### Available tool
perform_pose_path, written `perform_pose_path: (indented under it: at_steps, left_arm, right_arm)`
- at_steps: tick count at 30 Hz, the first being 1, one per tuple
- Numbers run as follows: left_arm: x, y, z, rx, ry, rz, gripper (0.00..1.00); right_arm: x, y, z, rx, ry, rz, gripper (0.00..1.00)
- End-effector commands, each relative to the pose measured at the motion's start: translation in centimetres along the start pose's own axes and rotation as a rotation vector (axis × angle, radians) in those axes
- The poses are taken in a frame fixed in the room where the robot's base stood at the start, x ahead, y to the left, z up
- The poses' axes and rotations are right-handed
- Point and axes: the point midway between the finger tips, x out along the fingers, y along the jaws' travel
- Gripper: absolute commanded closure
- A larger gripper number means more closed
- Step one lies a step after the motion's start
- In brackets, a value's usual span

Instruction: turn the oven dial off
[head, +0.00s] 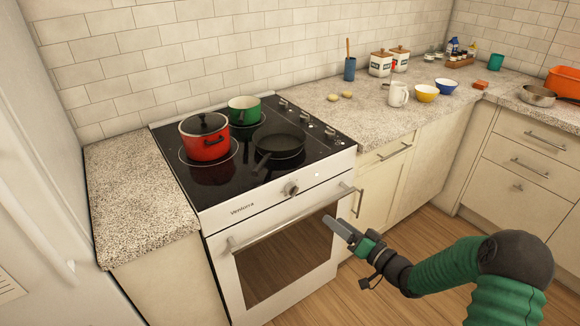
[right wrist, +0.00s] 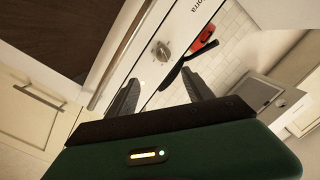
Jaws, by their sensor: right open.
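The oven dial (head: 291,189) is a round metallic knob on the white front panel of the oven (head: 219,285), right of the brand lettering. It also shows in the right wrist view (right wrist: 162,51), beyond my fingers. My right gripper (head: 335,226) is in front of the oven, below and to the right of the dial, and apart from it. In the right wrist view its two dark fingers (right wrist: 160,92) are spread with nothing between them. My left gripper is in neither view.
The oven handle (head: 290,227) runs across the door below the dial. A red pot (head: 205,143), a green pot (head: 244,110) and a black pan (head: 278,146) stand on the cooktop. Cabinets (head: 386,180) are to the right. The floor (head: 372,295) before the oven looks clear.

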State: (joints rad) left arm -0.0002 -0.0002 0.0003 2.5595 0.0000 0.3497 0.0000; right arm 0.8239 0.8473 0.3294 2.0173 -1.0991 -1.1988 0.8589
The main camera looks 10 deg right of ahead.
Motion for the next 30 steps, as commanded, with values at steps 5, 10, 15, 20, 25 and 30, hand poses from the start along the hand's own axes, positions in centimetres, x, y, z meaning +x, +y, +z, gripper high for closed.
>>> perform_pose_path:
  at_steps: [5, 10, 15, 20, 25, 30]
  left_arm:
    - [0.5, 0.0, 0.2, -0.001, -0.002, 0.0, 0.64]
    - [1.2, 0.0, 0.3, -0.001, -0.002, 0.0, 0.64]
    - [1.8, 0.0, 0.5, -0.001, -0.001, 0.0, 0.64]
    - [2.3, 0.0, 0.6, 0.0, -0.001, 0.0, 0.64]
    - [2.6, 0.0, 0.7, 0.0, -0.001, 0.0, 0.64]
    - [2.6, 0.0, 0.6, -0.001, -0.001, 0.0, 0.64]
  right_arm:
    - [1.7, -0.1, 0.1, 0.005, 0.006, -0.018, 0.4]
    - [5.8, 0.2, 0.1, 0.008, 0.007, -0.018, 0.4]
    - [10.3, 0.2, 0.1, 0.008, 0.006, -0.017, 0.4]
    - [14.0, 0.1, 0.0, 0.009, 0.007, -0.016, 0.4]
    - [16.3, 0.0, -0.1, 0.007, 0.007, -0.014, 0.4]
    - [16.7, 0.0, -0.2, 0.008, 0.007, -0.012, 0.4]
